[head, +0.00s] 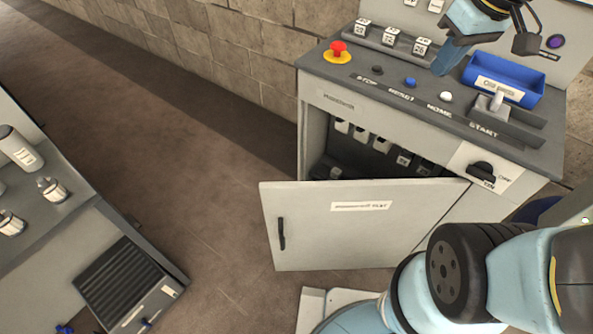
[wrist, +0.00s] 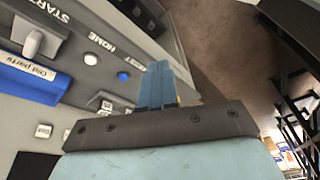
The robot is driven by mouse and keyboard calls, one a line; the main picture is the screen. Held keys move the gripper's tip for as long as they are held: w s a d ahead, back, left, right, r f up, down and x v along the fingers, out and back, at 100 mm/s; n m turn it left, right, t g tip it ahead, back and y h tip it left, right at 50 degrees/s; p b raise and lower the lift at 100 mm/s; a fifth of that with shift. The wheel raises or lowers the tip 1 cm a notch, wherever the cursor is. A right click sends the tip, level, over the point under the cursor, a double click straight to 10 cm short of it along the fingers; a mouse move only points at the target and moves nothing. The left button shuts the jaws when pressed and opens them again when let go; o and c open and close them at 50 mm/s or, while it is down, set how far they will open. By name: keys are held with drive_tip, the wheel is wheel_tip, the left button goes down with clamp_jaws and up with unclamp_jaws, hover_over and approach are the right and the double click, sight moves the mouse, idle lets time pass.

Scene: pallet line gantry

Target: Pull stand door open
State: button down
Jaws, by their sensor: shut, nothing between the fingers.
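The stand door (head: 350,232) is a light grey panel with a black handle (head: 281,233) near its left edge and a white label. It stands swung out from the grey stand (head: 320,118), showing the dark inside with several small labelled items. My gripper (head: 439,72) is above the stand's top panel, near the blue bin, well away from the door. In the wrist view my gripper (wrist: 157,68) has its blue fingers together and empty, over the button panel. The door handle is not visible in the wrist view.
On the stand top are a red emergency button (head: 338,50), a blue bin (head: 503,80), a lever (head: 492,103) and several buttons. A rotary knob (head: 482,171) is on the front. A grey bench (head: 60,230) stands at left. The floor between is clear.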

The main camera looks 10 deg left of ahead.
sight(297, 183)
drive_tip(key=w+a+f+n+g+y, duration=0.1)
drive_tip(key=w+a+f+n+g, duration=0.25)
drive_tip(key=a+f+n, duration=0.45)
drive_tip(key=w+a+f+n+g, duration=0.3)
drive_tip(key=w+a+f, duration=0.2)
drive_tip(key=a+f, duration=0.6)
drive_tip(key=s+a+f+n+g, duration=0.2)
drive_tip(key=a+f+n, duration=0.2)
drive_tip(key=f, duration=0.6)
drive_tip(key=shift+g, duration=0.25)
drive_tip(key=shift+s+d+r+x, duration=0.2)
drive_tip(key=shift+s+x, duration=0.15)
drive_tip(key=shift+x, duration=1.85)
drive_tip(key=shift+s+d+r+x, duration=0.15)
drive_tip(key=shift+s+x, duration=0.2)
drive_tip(key=shift+x, duration=1.8)
drive_tip(key=shift+s+d+r+x, duration=0.1)
drive_tip(key=shift+s+r+x, duration=0.2)
drive_tip(key=shift+x, duration=1.9)
drive_tip(key=shift+f, duration=0.1)
